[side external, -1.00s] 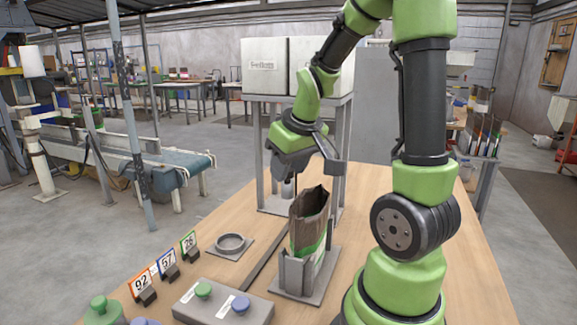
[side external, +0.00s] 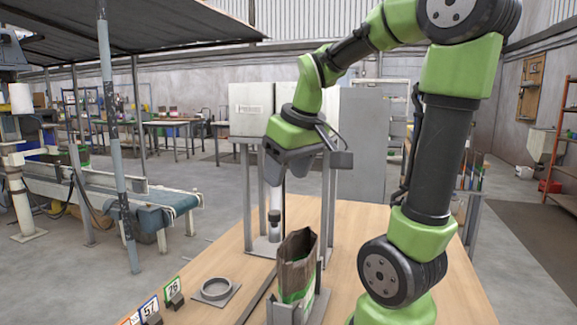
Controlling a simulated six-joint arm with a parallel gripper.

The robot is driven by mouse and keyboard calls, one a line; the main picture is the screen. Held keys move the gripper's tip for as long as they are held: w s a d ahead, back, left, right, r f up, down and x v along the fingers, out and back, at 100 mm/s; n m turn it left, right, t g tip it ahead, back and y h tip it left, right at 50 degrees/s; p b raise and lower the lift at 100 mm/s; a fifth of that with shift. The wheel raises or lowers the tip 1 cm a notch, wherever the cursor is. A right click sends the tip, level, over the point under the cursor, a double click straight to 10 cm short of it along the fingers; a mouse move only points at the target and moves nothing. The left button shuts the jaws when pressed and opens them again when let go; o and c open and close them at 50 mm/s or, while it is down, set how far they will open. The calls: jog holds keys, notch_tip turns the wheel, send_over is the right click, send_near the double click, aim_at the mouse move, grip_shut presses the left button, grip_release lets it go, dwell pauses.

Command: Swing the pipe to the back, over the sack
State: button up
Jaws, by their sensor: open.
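The open brown paper sack (side external: 297,262) with a green and white lower part stands upright in a grey holder (side external: 284,312) on the wooden table. A pale upright tube with a dark lower end, which looks like the pipe (side external: 274,200), hangs behind the sack and to its left. Its lower end shows beside the sack's mouth, not over it in this view. My gripper (side external: 273,167) points down at the top of this tube, with its jaws open. The fingertips are small and partly hidden, so I cannot tell whether they touch the tube.
Two pale boxes, one marked with letters (side external: 251,108), stand on a grey metal frame (side external: 247,200) behind the gripper. A grey ring on a plate (side external: 216,289) lies left of the sack. Number cards (side external: 150,308) stand at the front left. A conveyor (side external: 165,208) is beyond the table.

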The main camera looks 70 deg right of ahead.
jog(key=shift+s+a+r, duration=0.1)
jog(key=shift+s+r, duration=0.05)
jog(key=shift+r, duration=0.25)
jog(key=c, duration=0.5)
jog(key=w+n+g, duration=0.1)
jog(key=n, duration=0.1)
jog(key=w+n+g, duration=0.1)
jog(key=w+n, duration=0.1)
jog(key=w+r+n+g, duration=0.1)
jog(key=n, duration=0.1)
jog(key=shift+w+a+n+y, duration=0.3)
jog(key=shift+w+a+n, duration=0.05)
jog(key=shift+a+n, duration=0.05)
grip_shut()
jog(key=w+a+n+g+h, duration=0.1)
jog(key=w+a+n+g, duration=0.3)
jog(key=w+n, duration=0.25)
send_over(269, 230)
jog(key=w+a, duration=0.1)
jog(key=a, duration=0.1)
jog(key=shift+n, duration=0.45)
jog(key=shift+w+d+f, duration=0.1)
jog(key=shift+d+f, duration=0.05)
jog(key=shift+f, duration=2.1)
jog(key=shift+w+d+f, duration=0.1)
jog(key=shift+f, duration=2.15)
